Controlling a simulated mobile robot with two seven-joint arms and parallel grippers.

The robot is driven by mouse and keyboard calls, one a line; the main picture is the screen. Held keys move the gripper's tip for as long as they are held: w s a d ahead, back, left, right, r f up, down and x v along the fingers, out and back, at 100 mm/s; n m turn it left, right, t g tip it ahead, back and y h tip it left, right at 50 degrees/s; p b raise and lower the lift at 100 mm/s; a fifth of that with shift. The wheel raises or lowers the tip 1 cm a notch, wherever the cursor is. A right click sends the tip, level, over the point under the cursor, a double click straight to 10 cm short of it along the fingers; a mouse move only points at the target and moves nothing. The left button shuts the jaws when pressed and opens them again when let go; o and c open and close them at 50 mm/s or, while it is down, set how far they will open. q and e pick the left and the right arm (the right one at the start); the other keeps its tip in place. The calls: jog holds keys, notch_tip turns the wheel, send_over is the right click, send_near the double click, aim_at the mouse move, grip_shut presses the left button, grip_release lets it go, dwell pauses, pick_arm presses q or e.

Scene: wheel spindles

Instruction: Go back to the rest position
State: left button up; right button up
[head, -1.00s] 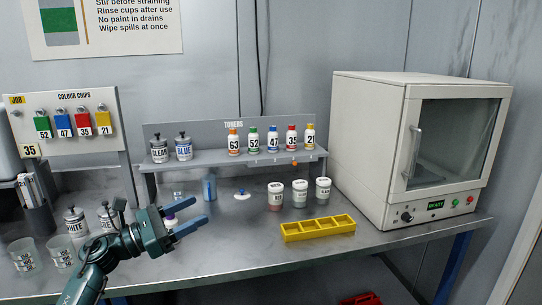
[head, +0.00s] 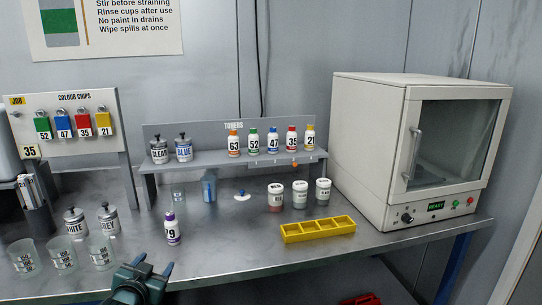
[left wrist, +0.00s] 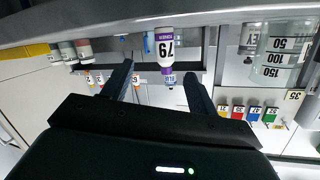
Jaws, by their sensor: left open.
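My left gripper (head: 154,265) is open and empty at the front edge of the bench, low in the head view. In the left wrist view its two dark fingers (left wrist: 158,73) are spread apart with nothing held between them. The toner bottle 79 (head: 172,231), white with a purple cap, stands upright on the bench beyond the fingers and apart from them. It also shows upside down in the left wrist view (left wrist: 165,42). My right gripper is in neither view.
Clear measuring cups (head: 62,256) and the white (head: 75,222) and grey cans stand at the left. A toner shelf (head: 262,158) runs along the back. A yellow tray (head: 318,230) and an oven (head: 415,150) stand at the right. The bench front centre is clear.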

pick_arm(q)
jog(key=s+d+f+g+h, duration=0.2)
jog(key=s+d+f, duration=0.6)
jog(key=s+f, duration=0.4)
jog(key=s+d+f+g, duration=0.1)
jog(key=s+d, duration=0.2)
jog(key=s, duration=0.7)
jog(key=s+d+f+g+h, duration=0.1)
jog(key=s+d, duration=0.3)
jog(key=s, duration=0.6)
jog(key=shift+s+f+n+g, duration=0.2)
jog(key=shift+f+n+g, duration=0.1)
jog(key=shift+f+g, duration=0.15)
